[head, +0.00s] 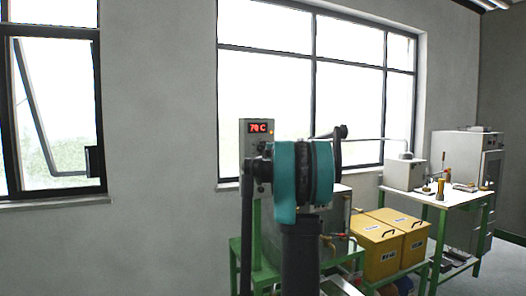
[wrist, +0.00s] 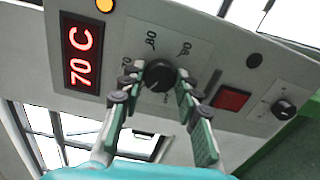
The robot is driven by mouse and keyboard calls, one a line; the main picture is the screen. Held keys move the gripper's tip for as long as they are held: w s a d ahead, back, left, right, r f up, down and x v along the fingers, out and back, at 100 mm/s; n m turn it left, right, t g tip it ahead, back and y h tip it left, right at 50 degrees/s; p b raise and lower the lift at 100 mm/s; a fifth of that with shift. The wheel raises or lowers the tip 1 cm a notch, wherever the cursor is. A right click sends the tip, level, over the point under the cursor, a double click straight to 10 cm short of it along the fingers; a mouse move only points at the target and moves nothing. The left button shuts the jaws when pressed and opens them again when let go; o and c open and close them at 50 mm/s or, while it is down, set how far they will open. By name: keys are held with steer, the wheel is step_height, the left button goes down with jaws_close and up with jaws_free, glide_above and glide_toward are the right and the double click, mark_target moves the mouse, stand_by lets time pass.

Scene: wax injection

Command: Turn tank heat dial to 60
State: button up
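The tank heat dial is a round black knob (wrist: 160,75) on the grey control panel (wrist: 222,52), with printed numbers around it. The red display (wrist: 81,52) beside it reads 70 C. It also shows in the head view (head: 258,128). My gripper (wrist: 161,78) has one finger on each side of the knob, and both fingertips appear to press against it. In the head view my arm hides the knob and the fingers.
A small black knob (wrist: 284,108) and a red square switch (wrist: 230,97) lie to the right on the panel. Yellow bins (head: 378,247) stand right of the tank. A white-topped table (head: 440,192) stands farther right. Windows line the wall behind.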

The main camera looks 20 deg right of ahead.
steer(key=o, duration=0.4)
steer(key=shift+o, duration=0.2)
steer(key=shift+s, duration=0.15)
steer(key=s, duration=1.1)
steer(key=shift+s+d, duration=0.2)
steer(key=shift+s, duration=0.2)
steer(key=shift+a+f, duration=0.1)
steer(key=s+a+f+m+g+h, duration=0.35)
steer(key=s+f+m, duration=0.5)
steer(key=f, duration=0.45)
steer(key=s+a+f+m+g+h, duration=0.35)
steer(key=s+f+m, duration=0.5)
steer(key=f, duration=0.55)
steer(key=s+a+f+m+g+y, duration=0.1)
steer(key=s+a+f+g+y, duration=0.2)
steer(key=s+a+f, duration=0.6)
steer(key=s+a+f+m+g+y, duration=0.1)
steer(key=s+a+f+g+y, duration=0.2)
steer(key=s+a+f, duration=0.6)
steer(key=s+f, duration=0.4)
steer(key=shift+s+f+g, duration=0.15)
steer(key=shift+g, duration=0.25)
